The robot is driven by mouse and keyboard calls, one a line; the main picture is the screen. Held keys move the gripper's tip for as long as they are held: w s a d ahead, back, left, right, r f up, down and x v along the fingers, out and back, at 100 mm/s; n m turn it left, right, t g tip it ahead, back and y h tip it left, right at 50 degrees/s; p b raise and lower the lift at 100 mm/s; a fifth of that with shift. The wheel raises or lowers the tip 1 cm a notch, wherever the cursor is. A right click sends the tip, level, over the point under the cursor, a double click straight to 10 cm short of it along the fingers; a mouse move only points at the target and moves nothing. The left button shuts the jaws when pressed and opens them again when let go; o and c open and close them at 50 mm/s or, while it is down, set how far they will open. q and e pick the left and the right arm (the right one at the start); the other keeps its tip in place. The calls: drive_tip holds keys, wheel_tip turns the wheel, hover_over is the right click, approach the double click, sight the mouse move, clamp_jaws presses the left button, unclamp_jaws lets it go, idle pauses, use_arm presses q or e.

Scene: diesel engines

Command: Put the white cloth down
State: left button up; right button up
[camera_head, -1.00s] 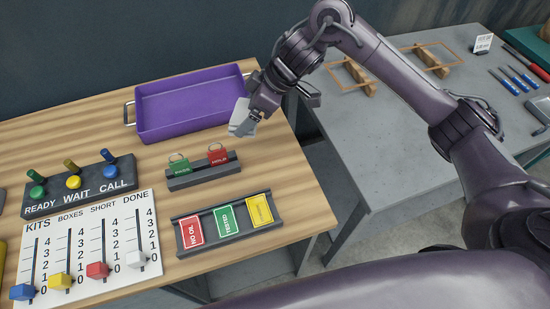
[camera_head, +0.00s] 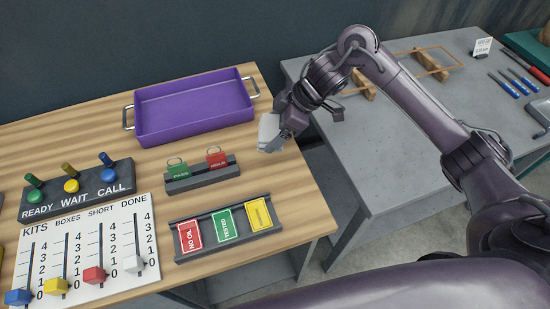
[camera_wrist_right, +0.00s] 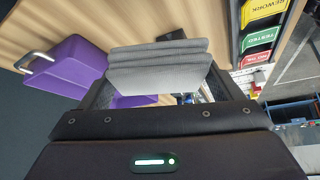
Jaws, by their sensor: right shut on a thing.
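The white cloth (camera_head: 268,131) is a small folded pad in the head view, held by my right gripper (camera_head: 284,138) near the right edge of the wooden table (camera_head: 285,180). In the right wrist view the cloth (camera_wrist_right: 160,68) looks light grey, folded in layers, between the fingers. My right gripper is shut on it. I cannot tell whether the cloth touches the tabletop. My left gripper is not in view.
A purple tray (camera_head: 190,131) with metal handles lies at the back. A rack with green and red tags (camera_head: 202,178), a card holder (camera_head: 223,248), a button panel (camera_head: 76,190) and a slider board (camera_head: 80,262) stand nearby. Bare wood surrounds the tag rack's right side.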

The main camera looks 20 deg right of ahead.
hover_over(268, 164)
drive_tip(key=d, duration=0.2)
drive_tip(key=f, duration=0.8)
drive_tip(key=shift+s, duration=0.35)
wheel_tip(268, 164, down, 4)
drive_tip(key=shift+p, duration=0.75)
drive_tip(key=shift+f, duration=0.1)
drive_tip(key=o, duration=0.7)
drive_tip(key=shift+f+b, duration=0.1)
drive_tip(key=shift+b, duration=0.25)
drive_tip(key=b+v, duration=0.2)
drive_tip(key=v, duration=0.5)
drive_tip(key=shift+s+a, duration=0.1)
drive_tip(key=shift+a, duration=0.05)
drive_tip(key=shift+d+r, duration=0.2)
drive_tip(key=shift+r, duration=0.2)
drive_tip(key=shift+s+f, duration=0.1)
drive_tip(key=shift+s, duration=0.05)
